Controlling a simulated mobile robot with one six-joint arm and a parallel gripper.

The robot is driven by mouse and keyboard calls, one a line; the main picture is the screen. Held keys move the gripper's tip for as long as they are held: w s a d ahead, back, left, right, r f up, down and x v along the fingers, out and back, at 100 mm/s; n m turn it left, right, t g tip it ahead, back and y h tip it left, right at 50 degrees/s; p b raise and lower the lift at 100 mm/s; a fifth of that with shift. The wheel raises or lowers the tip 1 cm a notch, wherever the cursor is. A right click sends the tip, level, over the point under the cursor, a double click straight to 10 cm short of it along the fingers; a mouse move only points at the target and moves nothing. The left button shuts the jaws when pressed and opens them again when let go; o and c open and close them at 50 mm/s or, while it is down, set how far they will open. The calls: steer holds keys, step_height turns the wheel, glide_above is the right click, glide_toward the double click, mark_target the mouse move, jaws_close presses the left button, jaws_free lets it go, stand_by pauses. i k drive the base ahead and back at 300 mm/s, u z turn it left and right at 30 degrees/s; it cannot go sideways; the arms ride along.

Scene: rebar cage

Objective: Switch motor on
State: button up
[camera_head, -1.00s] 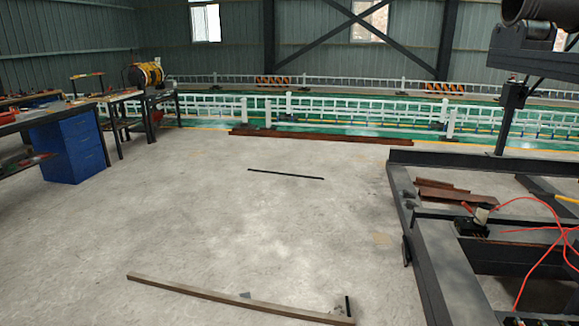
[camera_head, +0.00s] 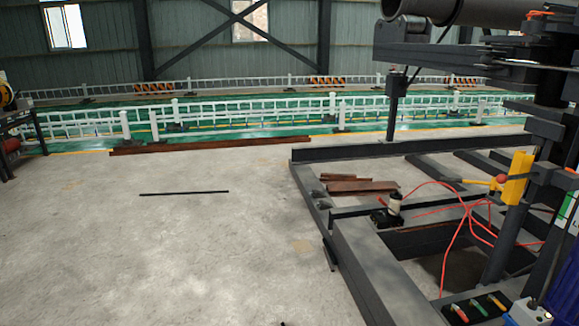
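The motor is not certain to identify. A small upright whitish cylinder on a black base (camera_head: 394,206) stands on the dark steel frame (camera_head: 360,260) at right, with red cables (camera_head: 449,250) running near it. A dark panel with red, orange and green handles (camera_head: 477,308) sits at the bottom right. A small light box (camera_head: 530,313) with a dark knob is beside it. A yellow part with a red-orange ball-ended lever (camera_head: 515,178) is on an upright post at right. I cannot tell which of these switches the motor. My gripper is not in view.
A large dark tube (camera_head: 455,10) and its support stand at upper right. Rusty steel pieces (camera_head: 357,186) lie inside the frame. A thin black bar (camera_head: 184,193) lies on the open concrete floor (camera_head: 150,260). White railings (camera_head: 240,110) run along the back.

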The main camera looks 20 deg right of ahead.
mark_target(532, 304)
steer(key=z, duration=0.75)
steer(key=i, duration=0.85)
steer(key=z, duration=0.5)
